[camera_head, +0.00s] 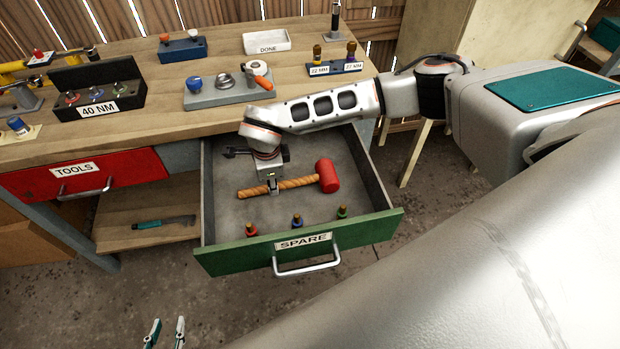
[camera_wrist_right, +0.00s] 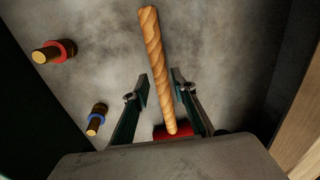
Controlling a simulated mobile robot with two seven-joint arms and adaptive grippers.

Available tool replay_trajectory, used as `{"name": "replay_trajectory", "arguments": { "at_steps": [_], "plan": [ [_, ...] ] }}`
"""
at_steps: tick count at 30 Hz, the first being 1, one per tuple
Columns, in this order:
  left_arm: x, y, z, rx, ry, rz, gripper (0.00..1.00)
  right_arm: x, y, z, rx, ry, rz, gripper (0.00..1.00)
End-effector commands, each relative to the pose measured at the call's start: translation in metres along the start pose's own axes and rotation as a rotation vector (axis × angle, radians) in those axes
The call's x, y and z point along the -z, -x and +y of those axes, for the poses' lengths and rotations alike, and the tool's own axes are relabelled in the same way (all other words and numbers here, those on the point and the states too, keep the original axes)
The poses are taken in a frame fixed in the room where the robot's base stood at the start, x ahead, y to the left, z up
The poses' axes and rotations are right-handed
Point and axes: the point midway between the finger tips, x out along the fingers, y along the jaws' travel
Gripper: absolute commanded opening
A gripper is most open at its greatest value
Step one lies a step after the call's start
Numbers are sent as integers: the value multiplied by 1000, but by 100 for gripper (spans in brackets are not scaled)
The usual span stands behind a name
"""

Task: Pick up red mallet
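The red mallet (camera_head: 327,176) lies in the open green drawer, its red head to the right and its wooden handle (camera_head: 250,191) to the left. My right gripper (camera_head: 272,186) points down over the handle. In the right wrist view its two fingers (camera_wrist_right: 160,86) are apart, one on each side of the twisted handle (camera_wrist_right: 154,40), with small gaps showing. The mallet's red head (camera_wrist_right: 172,131) is partly hidden by the gripper there. My left gripper (camera_head: 166,334) shows at the bottom edge of the head view, fingertips apart and empty.
The SPARE drawer front (camera_head: 230,262) has several coloured fittings behind it, including a red one (camera_head: 251,230) and a blue one (camera_head: 297,220). The drawer walls (camera_head: 372,170) flank my right gripper. The workbench (camera_head: 150,55) above carries trays and tools. A red TOOLS drawer (camera_head: 120,172) is at left.

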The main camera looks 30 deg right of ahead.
Motion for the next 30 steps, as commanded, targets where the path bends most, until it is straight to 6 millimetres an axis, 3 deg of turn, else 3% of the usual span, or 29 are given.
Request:
{"name": "replay_trajectory", "arguments": {
  "at_steps": [6, 14, 17, 30],
  "plan": [
    [-1, 0, 0, 0, 0, 0, 29, 1, -24, 1, -2, 1, 1, 26],
    [0, 0, 0, 0, 1, 0, 29, 1, -26, 0, 0, 1, 0, 26],
    [0, 0, 0, 0, 1, 0, 29, 1, -26, 0, 0, 1, 0, 0],
    [0, 0, 0, 0, 0, 0, 29, 0, -22, -2, 1, 1, -1, 0]
  ]
}}
